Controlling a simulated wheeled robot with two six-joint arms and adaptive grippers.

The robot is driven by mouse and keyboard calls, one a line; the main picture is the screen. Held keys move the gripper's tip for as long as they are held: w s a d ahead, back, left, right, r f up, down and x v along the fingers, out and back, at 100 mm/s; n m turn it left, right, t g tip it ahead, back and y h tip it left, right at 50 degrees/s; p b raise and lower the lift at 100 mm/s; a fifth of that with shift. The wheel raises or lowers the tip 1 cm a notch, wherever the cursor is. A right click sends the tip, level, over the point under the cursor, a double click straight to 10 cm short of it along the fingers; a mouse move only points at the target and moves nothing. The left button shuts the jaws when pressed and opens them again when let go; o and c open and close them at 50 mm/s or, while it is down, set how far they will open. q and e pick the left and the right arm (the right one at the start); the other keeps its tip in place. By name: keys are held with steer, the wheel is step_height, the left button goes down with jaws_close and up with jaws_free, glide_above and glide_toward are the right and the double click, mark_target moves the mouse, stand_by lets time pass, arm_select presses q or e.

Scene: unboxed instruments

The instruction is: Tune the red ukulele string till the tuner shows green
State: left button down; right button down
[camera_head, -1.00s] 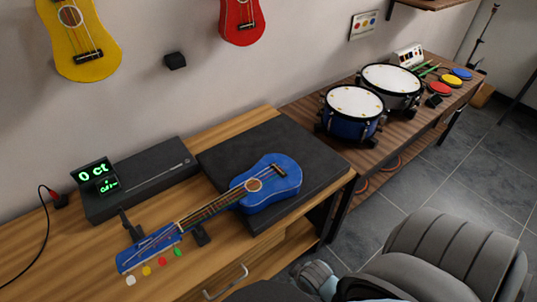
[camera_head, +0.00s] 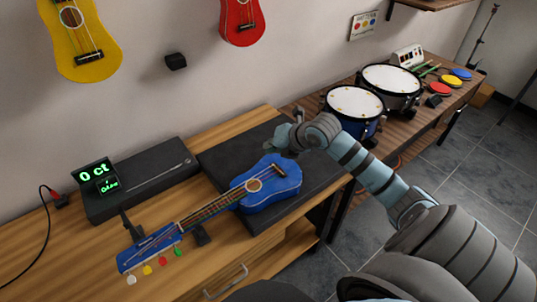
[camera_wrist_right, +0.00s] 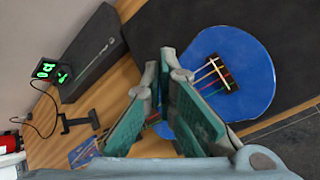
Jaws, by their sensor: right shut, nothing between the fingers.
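The blue ukulele (camera_head: 270,187) lies on a black mat on the wooden bench, its neck pointing lower left. White, yellow, red (camera_head: 162,258) and green pegs line the near side of its head. The tuner (camera_head: 94,175) behind the head shows "0 Ct" in green; its smaller line is hard to read. My right gripper (camera_head: 285,140) is shut and empty above the far side of the ukulele body. In the right wrist view, the gripper (camera_wrist_right: 165,80) partly hides the neck, and coloured strings (camera_wrist_right: 215,78) show near the bridge. My left gripper is not in view.
A neck support (camera_head: 202,235) stands under the ukulele neck. Drums (camera_head: 353,103) stand on the right-hand bench. A yellow ukulele (camera_head: 78,40) and a red one (camera_head: 242,20) hang on the wall.

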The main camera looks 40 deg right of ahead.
steer(key=b, duration=0.7)
glide_above(270, 176)
step_height(270, 176, down, 8)
steer(key=shift+d+r, duration=0.1)
steer(key=shift+f+b, duration=0.4)
steer(key=shift+f, duration=0.2)
stand_by(0.5)
steer(key=shift+f, duration=0.35)
steer(key=shift+f+b, duration=0.35)
steer(key=shift+b, duration=0.05)
stand_by(0.3)
steer(key=shift+r, duration=0.15)
steer(key=shift+r+p, duration=0.65)
steer(key=shift+p, duration=0.1)
